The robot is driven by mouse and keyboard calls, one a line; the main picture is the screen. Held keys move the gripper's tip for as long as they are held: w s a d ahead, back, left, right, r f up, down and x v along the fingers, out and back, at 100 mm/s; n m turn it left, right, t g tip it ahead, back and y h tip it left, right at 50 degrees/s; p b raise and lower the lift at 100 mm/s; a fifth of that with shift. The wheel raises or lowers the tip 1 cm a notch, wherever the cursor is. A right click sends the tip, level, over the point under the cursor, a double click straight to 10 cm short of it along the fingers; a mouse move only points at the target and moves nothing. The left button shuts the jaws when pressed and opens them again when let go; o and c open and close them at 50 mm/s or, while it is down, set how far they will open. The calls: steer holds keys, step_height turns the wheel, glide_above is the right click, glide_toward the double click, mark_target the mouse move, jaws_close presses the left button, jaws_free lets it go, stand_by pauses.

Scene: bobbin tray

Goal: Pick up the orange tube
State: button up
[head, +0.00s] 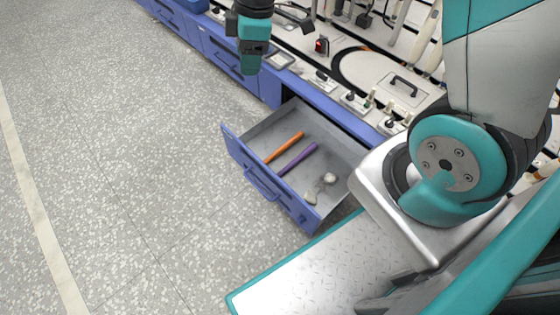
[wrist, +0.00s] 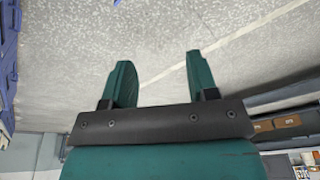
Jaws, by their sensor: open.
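The orange tube (head: 284,148) lies in the open drawer (head: 228,143), on its grey floor, towards the left side in the head view. It is slim and straight. A purple tube (head: 296,159) lies beside it, roughly parallel and apart from it. My gripper (head: 250,66) is at the top of the head view, up and to the left of the drawer and apart from both tubes. In the wrist view my gripper (wrist: 160,75) shows two teal fingers spread apart with nothing between them. The wrist view shows no tube.
Small pale objects (head: 330,178) lie in the drawer's right part. The blue drawer front (head: 268,184) sticks out from the machine bench (head: 310,97), which carries several knobs and a black-handled lid (head: 390,88). Speckled floor (head: 120,150) is clear on the left.

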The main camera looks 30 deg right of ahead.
steer(key=w+d+f+n+h+b, duration=0.1)
steer(key=w+d+f+b, duration=0.1)
steer(key=f, duration=0.6)
steer(key=w+d+f+n+b, duration=0.2)
steer(key=d+f+b, duration=0.1)
steer(key=f, duration=0.5)
steer(key=n+h+b, duration=0.1)
steer(key=n+b, duration=0.3)
steer(key=b, duration=0.8)
glide_above(281, 149)
steer(key=shift+g, duration=0.3)
step_height(281, 149, down, 29)
steer(key=shift+a+r, duration=0.1)
steer(key=shift+r, duration=0.05)
step_height(281, 149, down, 6)
steer(key=b, duration=0.5)
steer(key=shift+r, duration=0.1)
jaws_close()
